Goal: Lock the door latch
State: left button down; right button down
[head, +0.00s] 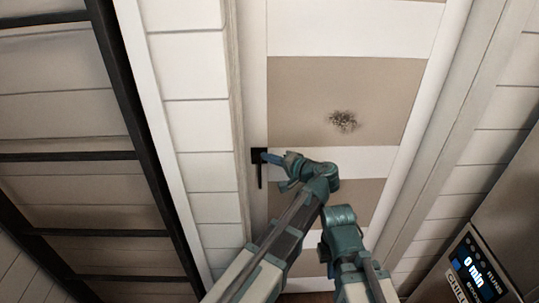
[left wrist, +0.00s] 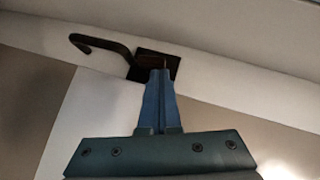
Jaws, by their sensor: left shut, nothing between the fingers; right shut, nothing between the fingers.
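The door latch (head: 259,172) is a black plate with a lever, on the left edge of a white and beige door (head: 345,95). In the head view its lever hangs straight down. My left gripper (head: 270,157) is at the plate's right side, its blue fingers shut and empty. In the left wrist view the latch (left wrist: 112,45) has a lever running left from the plate to a hooked end. The fingertips (left wrist: 159,76) overlap the plate's lower part; I cannot tell if they touch it. My right arm shows in the head view, but its gripper fingers do not.
A dark spotted mark (head: 343,121) is on the door's upper beige panel. A black-framed structure (head: 125,85) stands at the left. An appliance with a lit display (head: 474,268) stands at the lower right. The white door frame (head: 445,140) runs along the right.

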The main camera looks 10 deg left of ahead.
aim_at(257, 155)
pick_arm(q)
jog(key=n+h+p, duration=0.1)
jog(key=p, duration=0.1)
jog(key=a+r+n+h+p, duration=0.1)
jog(key=p, duration=0.2)
jog(key=n+h+p, duration=0.1)
jog(key=h+p, duration=0.1)
jog(key=shift+s+a+r, duration=0.25)
jog(key=shift+a, duration=0.05)
jog(key=shift+s+a+r+n+h+p, duration=0.1)
jog(key=shift+a+n+h+p, duration=0.15)
jog(key=shift+h+p, duration=0.4)
jog(key=shift+s+a+n+h+p, duration=0.15)
jog(key=shift+n+h+p, duration=0.25)
jog(key=shift+p, duration=0.3)
jog(key=shift+a+n+h+p, duration=0.35)
jog(key=shift+h+p, duration=0.15)
jog(key=shift+h, duration=0.35)
jog(key=shift+a+h, duration=0.1)
jog(key=shift+h, duration=0.2)
jog(key=shift+a, duration=0.15)
jog(key=shift+r+p, duration=0.7)
jog(key=shift+p, duration=0.15)
